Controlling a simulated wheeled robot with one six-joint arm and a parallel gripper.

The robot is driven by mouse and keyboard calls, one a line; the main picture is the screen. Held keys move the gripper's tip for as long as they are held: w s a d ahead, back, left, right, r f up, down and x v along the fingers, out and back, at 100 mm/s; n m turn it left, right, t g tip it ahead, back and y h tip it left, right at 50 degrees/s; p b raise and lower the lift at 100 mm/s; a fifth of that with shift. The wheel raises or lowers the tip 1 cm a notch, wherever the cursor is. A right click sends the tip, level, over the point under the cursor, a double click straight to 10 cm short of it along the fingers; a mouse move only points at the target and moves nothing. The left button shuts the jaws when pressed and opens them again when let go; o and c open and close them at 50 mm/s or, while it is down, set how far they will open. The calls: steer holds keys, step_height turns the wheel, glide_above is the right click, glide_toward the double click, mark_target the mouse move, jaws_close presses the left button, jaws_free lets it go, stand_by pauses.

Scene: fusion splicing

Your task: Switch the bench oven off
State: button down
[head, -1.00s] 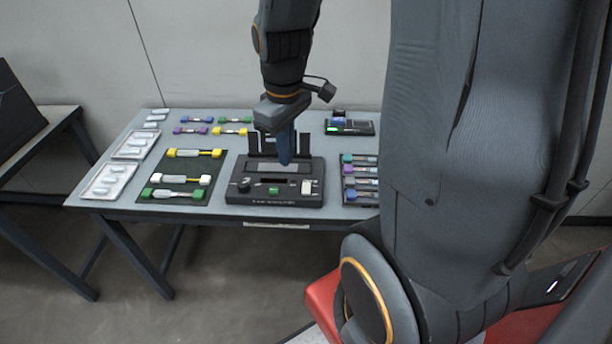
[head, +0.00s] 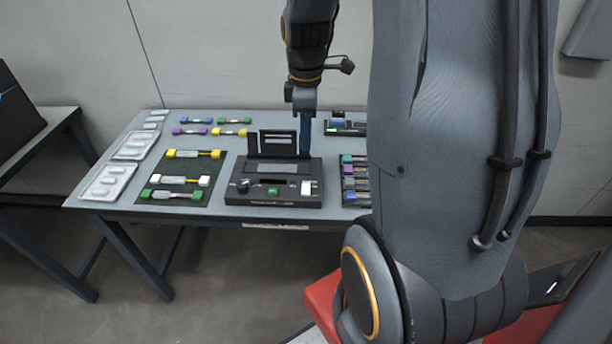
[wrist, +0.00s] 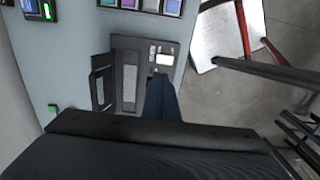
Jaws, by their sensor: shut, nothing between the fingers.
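A black bench unit (head: 232,190) stands at the middle front of the table, probably the bench oven. It has a raised lid (head: 278,141), a grey top plate, a dark knob (head: 243,186), a green display (head: 273,191) and a white switch (head: 308,187) at its right. My gripper (head: 304,150) is shut and empty, pointing down at the unit's back right, beside the lid. In the wrist view my gripper (wrist: 160,80) shows blue fingers near the unit's panel and white switch (wrist: 164,60). Whether they touch the unit cannot be told. The switch's position is too small to read.
A small device with a green light (head: 346,128) stands at the back right. A rack of colored pieces (head: 354,180) is right of the unit, partly behind my arm. A dark mat (head: 170,182) with colored-ended pieces and white trays (head: 108,182) lie to the left.

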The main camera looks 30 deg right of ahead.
mark_target(306, 189)
step_height(306, 189, down, 13)
steer(key=p, duration=0.3)
stand_by(0.5)
steer(key=shift+a, duration=0.1)
steer(key=shift+d+f, duration=0.15)
steer(key=shift+d, duration=0.05)
steer(key=shift+s+a, duration=0.1)
steer(key=shift+s, duration=0.05)
steer(key=shift+s+a+r+p, duration=0.25)
steer(key=shift+s+a+p, duration=0.15)
steer(key=shift+s+p, duration=0.1)
steer(key=shift+r, duration=0.15)
